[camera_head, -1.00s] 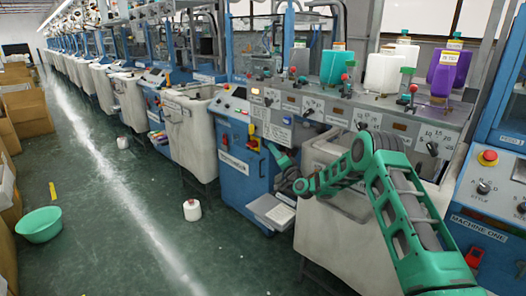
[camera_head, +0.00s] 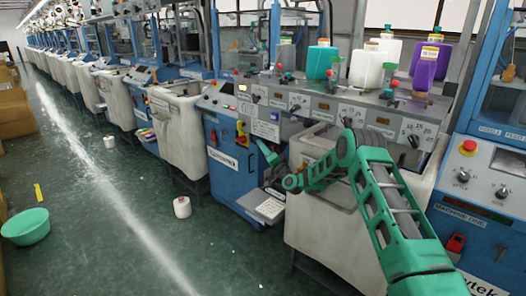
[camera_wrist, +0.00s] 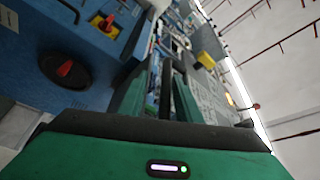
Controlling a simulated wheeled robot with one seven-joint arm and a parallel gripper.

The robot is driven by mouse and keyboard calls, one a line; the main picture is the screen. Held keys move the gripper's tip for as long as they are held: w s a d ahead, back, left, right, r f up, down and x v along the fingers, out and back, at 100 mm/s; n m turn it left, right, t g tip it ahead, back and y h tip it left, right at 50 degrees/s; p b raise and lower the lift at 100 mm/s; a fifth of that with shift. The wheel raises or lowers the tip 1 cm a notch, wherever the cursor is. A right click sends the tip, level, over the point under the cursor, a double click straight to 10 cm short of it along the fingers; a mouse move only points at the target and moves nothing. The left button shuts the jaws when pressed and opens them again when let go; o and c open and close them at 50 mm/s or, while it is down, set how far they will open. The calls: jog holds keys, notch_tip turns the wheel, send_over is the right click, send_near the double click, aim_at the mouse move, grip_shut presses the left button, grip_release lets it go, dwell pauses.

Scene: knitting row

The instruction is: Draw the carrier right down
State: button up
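I cannot pick out the carrier for certain in either view. The nearest knitting machine has a grey sloping panel (camera_head: 320,107) with dials and small red- and green-topped levers along its top.
A white bin (camera_head: 325,225) lies below my arm.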

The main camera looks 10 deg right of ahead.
jog(key=shift+s, duration=0.1)
jog(key=v, duration=1)
jog(key=shift+s+f, duration=0.15)
jog(key=shift+d, duration=0.1)
jog(key=s+a+r+n+g+y, duration=0.4)
jog(key=s+a+r+n+g, duration=0.15)
jog(key=a+r+n, duration=0.35)
jog(key=s+d+r+n+g+h, duration=0.1)
jog(key=s+r+g+h, duration=0.25)
jog(key=s, duration=0.75)
jog(key=s+d+m+g+h, duration=0.2)
jog(key=s+d, duration=0.7)
jog(key=s, duration=0.7)
jog(key=s+d+m+g+h, duration=0.2)
jog(key=s+d, duration=0.7)
jog(key=s, duration=0.8)
jog(key=s+d+m+g+h, duration=0.3)
jog(key=s+d+g, duration=0.3)
jog(key=s, duration=1)
jog(key=d+m, duration=0.1)
jog(key=d, duration=0.2)
jog(key=shift+s+d+f+m, duration=0.25)
jog(key=shift+s+d+m, duration=0.05)
jog(key=shift+s, duration=0.05)
